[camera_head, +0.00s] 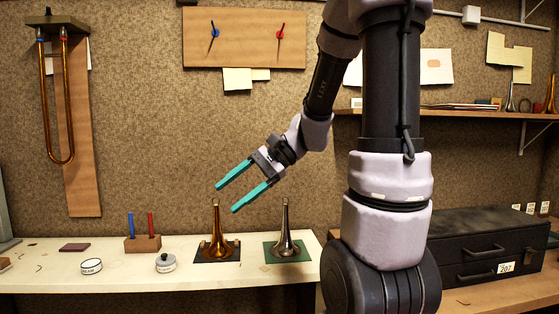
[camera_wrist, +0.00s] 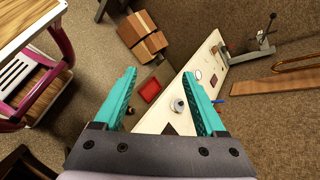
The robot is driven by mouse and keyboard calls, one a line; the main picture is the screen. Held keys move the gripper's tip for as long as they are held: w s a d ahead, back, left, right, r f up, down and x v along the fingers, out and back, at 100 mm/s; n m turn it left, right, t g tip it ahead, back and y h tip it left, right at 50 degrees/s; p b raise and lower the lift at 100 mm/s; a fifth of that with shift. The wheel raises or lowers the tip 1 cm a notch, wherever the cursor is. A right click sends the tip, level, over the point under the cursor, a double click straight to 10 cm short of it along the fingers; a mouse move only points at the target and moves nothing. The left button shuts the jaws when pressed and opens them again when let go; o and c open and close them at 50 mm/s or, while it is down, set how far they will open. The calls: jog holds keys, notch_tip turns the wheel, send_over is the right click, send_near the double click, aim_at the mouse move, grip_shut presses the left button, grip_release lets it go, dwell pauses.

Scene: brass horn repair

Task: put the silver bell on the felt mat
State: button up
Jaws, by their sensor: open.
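The silver bell (camera_head: 286,243) stands upright, flared end down, on a green mat (camera_head: 270,258) at the right part of the white bench. This green mat may be the felt one; I cannot tell its material. My gripper (camera_head: 227,198) is open and empty in the air, up and left of the silver bell, near the height of the bells' tops. Its two teal fingers also show in the wrist view (camera_wrist: 159,73), with nothing between them. I cannot make out the silver bell in the wrist view.
A brass bell (camera_head: 217,243) stands on a dark mat (camera_head: 202,258) left of the silver bell. Further left are a round tin (camera_head: 166,263), a wooden block (camera_head: 143,244) with blue and red sticks, and a white tin (camera_head: 92,266). A black case (camera_head: 485,246) stands at right.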

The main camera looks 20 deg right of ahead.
jog(key=s+d+r+n+t+h, duration=0.6)
jog(key=s+d+r+h, duration=0.1)
jog(key=d+r+h, duration=0.1)
jog(key=shift+h, duration=0.5)
jog(key=shift+d, duration=0.1)
dwell(0.6)
